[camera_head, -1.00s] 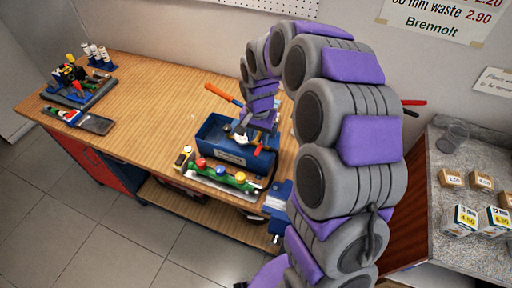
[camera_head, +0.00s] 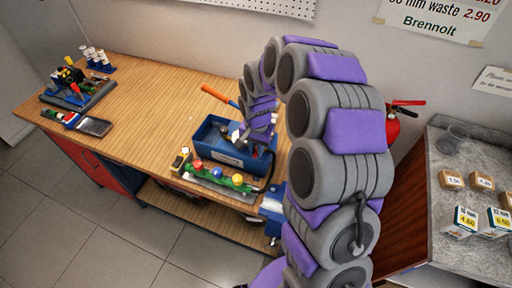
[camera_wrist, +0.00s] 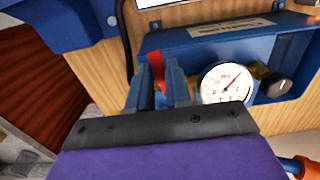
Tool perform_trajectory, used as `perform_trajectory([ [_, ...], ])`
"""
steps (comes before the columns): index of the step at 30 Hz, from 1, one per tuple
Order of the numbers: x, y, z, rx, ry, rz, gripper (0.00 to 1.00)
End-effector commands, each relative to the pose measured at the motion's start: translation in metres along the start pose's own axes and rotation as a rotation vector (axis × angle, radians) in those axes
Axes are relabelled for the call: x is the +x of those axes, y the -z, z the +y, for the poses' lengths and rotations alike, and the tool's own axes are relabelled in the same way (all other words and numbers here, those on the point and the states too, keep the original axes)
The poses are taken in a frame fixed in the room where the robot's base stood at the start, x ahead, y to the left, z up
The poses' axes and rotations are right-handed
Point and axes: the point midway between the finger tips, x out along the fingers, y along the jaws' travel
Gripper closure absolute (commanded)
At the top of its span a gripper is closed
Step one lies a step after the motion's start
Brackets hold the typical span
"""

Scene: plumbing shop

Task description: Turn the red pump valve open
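The blue pump tank (camera_head: 205,135) stands on the wooden bench in the head view, with my arm's end over its right part. In the wrist view its blue wall (camera_wrist: 205,43) carries a pale label, a round white gauge (camera_wrist: 226,84) and a black knob (camera_wrist: 277,85). The red valve lever (camera_wrist: 156,66) shows upright between the two blue fingers of my gripper (camera_wrist: 160,85). The fingers stand a little apart on either side of it; whether they press on it I cannot tell. The lever's lower end is hidden by the gripper. In the head view my arm hides the lever.
A green rack with coloured knobs (camera_head: 216,175) stands at the bench's front edge, beside a blue vise (camera_head: 272,205). An orange-handled tool (camera_head: 216,94) lies behind the tank. A red extinguisher (camera_head: 392,128) hangs right of my arm. The middle of the bench is clear.

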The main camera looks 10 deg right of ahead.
Motion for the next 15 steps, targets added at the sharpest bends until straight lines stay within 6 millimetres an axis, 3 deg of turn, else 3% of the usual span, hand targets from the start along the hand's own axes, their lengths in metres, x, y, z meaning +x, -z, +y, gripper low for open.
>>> perform_trajectory([
  [5,0.0,-0.0013,-0.0016,-0.001,-0.002,0.002,1.0],
  [15,-0.0001,-0.0028,-0.0003,-0.01,-0.002,-0.002,1.0],
])
